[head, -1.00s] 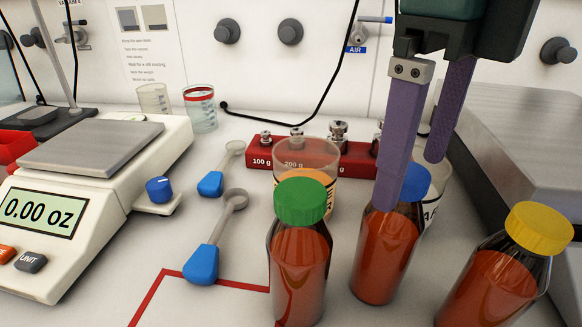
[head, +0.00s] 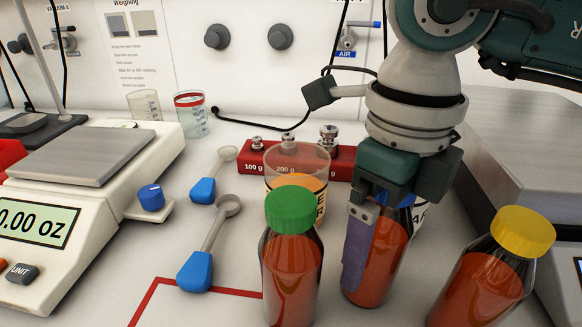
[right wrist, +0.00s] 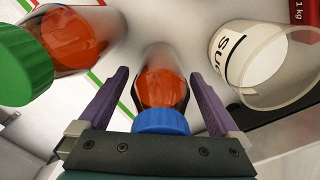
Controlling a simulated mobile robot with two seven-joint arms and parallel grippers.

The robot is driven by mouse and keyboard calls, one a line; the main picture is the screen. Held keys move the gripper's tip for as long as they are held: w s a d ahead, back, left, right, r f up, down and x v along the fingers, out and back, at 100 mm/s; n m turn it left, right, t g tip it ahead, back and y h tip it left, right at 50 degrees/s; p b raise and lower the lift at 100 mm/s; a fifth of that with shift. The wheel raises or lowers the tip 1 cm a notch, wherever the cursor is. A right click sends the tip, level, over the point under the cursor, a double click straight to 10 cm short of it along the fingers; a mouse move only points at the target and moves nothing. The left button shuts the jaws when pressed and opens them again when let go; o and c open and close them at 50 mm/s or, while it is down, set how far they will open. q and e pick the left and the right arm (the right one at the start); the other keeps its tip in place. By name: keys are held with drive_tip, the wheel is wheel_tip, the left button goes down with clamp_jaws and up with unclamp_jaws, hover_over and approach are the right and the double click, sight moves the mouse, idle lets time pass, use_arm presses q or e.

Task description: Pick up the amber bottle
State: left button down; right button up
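Three brown-tinted bottles with orange-red contents stand upright on the bench: a green-capped bottle (head: 291,262), a blue-capped bottle (head: 380,262) and a yellow-capped bottle (head: 482,285). My right gripper (head: 378,248) is lowered over the blue-capped bottle from above. In the right wrist view, the blue-capped bottle (right wrist: 163,85) lies between the two purple fingers of the right gripper (right wrist: 160,78), with a gap on each side. The fingers are open. In the head view one finger covers part of the bottle's left side and the palm hides most of its cap. My left gripper is not in view.
A clear labelled cup (head: 296,165) stands behind the green-capped bottle, before a red weight block (head: 250,160). Another labelled cup (right wrist: 225,50) is close beside the right gripper. Blue-handled spoons (head: 196,271) and a scale (head: 60,200) are at left.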

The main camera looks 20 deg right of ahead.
drive_tip(key=c, duration=1.5)
clamp_jaws()
drive_tip(key=shift+r, duration=0.15)
